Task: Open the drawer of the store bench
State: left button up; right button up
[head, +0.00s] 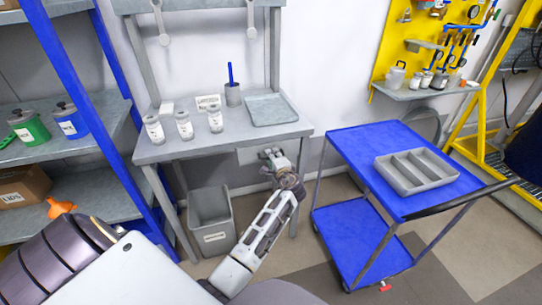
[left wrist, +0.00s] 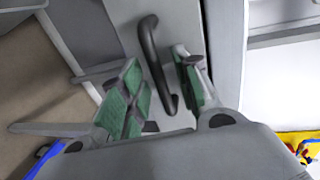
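The grey store bench (head: 235,133) stands against the wall. Its drawer (head: 250,155) is under the right part of the top, and its front looks about flush with the bench. My left gripper (head: 272,154) is in front of the drawer and partly covers it. In the left wrist view, the drawer's dark curved handle (left wrist: 151,50) lies between the green-padded fingers of my left gripper (left wrist: 160,65). The fingers are open, with a visible gap to the handle on the right side; contact on the left side is unclear. My right gripper is not in view.
White-lidded jars (head: 184,125), a cup with a blue tool (head: 233,94) and a tray (head: 271,109) are on the bench. A grey bin (head: 211,220) stands below. A blue cart (head: 358,147) stands close on the right, a blue-framed shelf (head: 75,148) on the left.

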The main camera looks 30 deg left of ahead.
pick_arm(q)
jog(key=shift+w+a, duration=0.1)
grip_shut()
dwell(0.3)
